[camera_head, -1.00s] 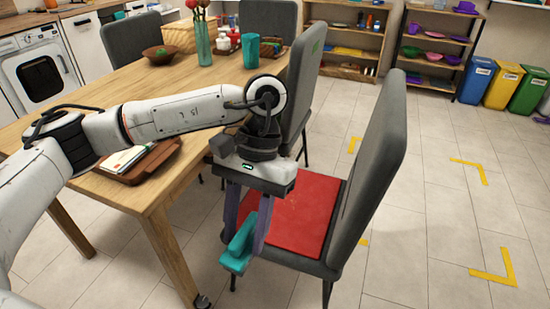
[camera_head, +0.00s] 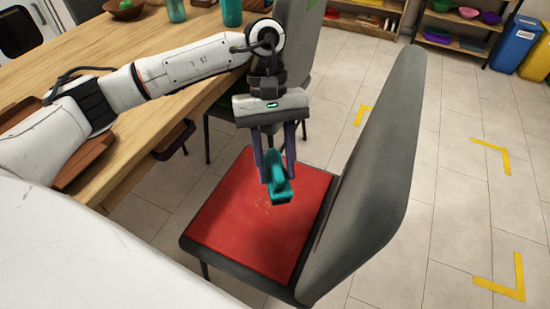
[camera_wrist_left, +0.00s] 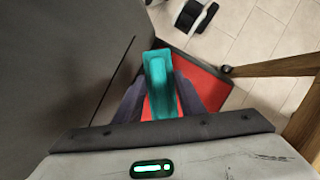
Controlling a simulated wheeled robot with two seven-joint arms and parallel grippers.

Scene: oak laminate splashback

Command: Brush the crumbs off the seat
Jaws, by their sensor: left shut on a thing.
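The grey chair (camera_head: 365,190) has a red seat (camera_head: 225,220). Faint pale specks, which look like crumbs (camera_head: 263,205), lie near the middle of the seat. My left gripper (camera_head: 276,168) points down over the seat and is shut on a teal brush (camera_head: 281,193). The brush is also between the fingers in the left wrist view (camera_wrist_left: 159,80), with red seat (camera_wrist_left: 208,84) showing beyond it. The brush hangs over the far part of the seat. I cannot tell whether it touches the seat. My right gripper is not in view.
The chair's tall backrest (camera_head: 385,150) rises just right of the gripper. The wooden table (camera_head: 125,160) lies to the left under my left arm. Another grey chair (camera_head: 305,40) stands behind the gripper. Tiled floor (camera_head: 445,200) with yellow corner marks is open on the right.

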